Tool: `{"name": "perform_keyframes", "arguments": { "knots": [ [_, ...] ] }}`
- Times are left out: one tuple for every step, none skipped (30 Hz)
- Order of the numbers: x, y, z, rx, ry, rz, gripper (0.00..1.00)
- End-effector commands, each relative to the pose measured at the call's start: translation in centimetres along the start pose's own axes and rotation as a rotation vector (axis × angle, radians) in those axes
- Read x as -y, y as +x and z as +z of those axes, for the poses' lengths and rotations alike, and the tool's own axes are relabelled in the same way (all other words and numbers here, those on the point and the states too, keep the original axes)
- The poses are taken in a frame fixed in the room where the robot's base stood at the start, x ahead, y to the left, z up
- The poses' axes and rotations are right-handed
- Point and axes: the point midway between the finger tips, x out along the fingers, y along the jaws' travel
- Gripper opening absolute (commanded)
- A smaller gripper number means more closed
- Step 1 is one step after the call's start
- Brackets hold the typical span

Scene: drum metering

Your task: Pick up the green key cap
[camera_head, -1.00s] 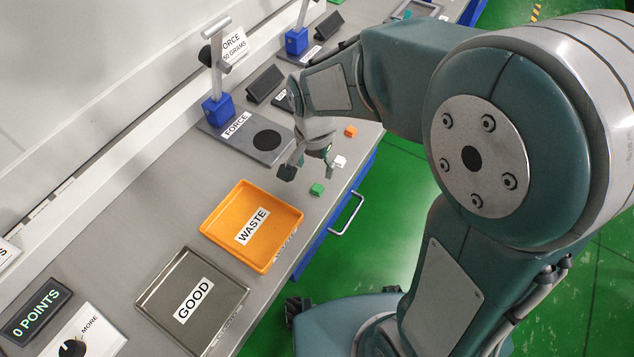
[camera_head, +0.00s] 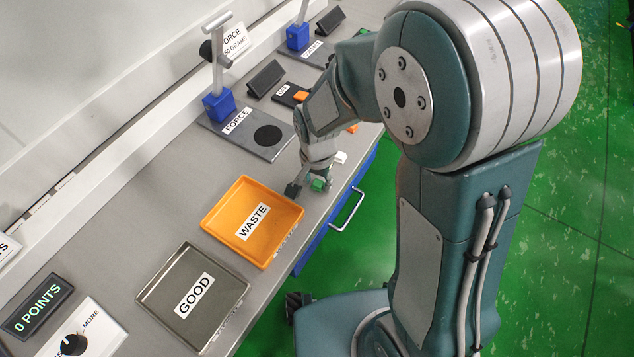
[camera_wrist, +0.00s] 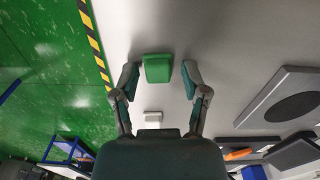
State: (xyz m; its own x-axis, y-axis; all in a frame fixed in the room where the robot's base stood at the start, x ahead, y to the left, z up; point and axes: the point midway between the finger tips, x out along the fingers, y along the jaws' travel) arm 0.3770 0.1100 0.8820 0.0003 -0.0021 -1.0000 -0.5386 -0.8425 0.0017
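The green key cap (camera_head: 319,185) sits on the grey bench near its front edge, to the right of the orange tray. It also shows in the wrist view (camera_wrist: 158,68), between the two fingertips and apart from both. My gripper (camera_head: 309,188) is low over the bench at the green cap, pointing down. In the wrist view my gripper (camera_wrist: 158,80) is open, with one finger on each side of the cap.
A white cap (camera_head: 340,157) and an orange cap (camera_head: 352,129) lie farther along the front edge. The orange WASTE tray (camera_head: 216,212) and the metal GOOD tray (camera_head: 152,292) are to the left. The FORCE plate (camera_head: 240,133) stands behind my gripper.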

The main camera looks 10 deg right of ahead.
Motion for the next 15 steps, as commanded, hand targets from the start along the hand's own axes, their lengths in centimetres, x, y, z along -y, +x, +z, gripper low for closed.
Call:
{"name": "perform_keyframes", "arguments": {
  "knots": [
    [-0.02,-0.01,-0.01,0.000,0.000,0.000,0.33],
    [-0.02,-0.01,-0.01,0.000,0.000,0.000,0.26],
    [-0.02,-0.01,-0.01,0.000,0.000,0.000,0.21],
    [-0.01,-0.01,-0.01,0.000,0.000,0.000,0.19],
    [0.00,-0.01,0.00,0.000,0.000,0.000,0.19],
    [0.01,0.00,0.00,0.000,0.000,0.000,0.19],
    [0.02,0.01,0.01,0.000,0.000,0.000,0.19],
    [0.03,0.01,0.01,0.000,0.000,0.000,0.19],
    [0.03,0.02,0.02,0.000,0.000,0.000,0.19],
    [0.03,0.02,0.02,0.000,0.000,0.000,0.19],
    [0.03,0.02,0.02,0.000,0.000,0.000,0.19],
    [0.03,0.03,0.02,0.000,0.000,0.001,0.19],
    [0.03,0.02,0.02,0.000,0.000,0.001,0.19],
    [0.04,0.00,0.02,0.000,0.000,0.000,0.19],
    [0.04,-0.07,0.02,0.000,0.000,0.000,0.19]
  ]
}}
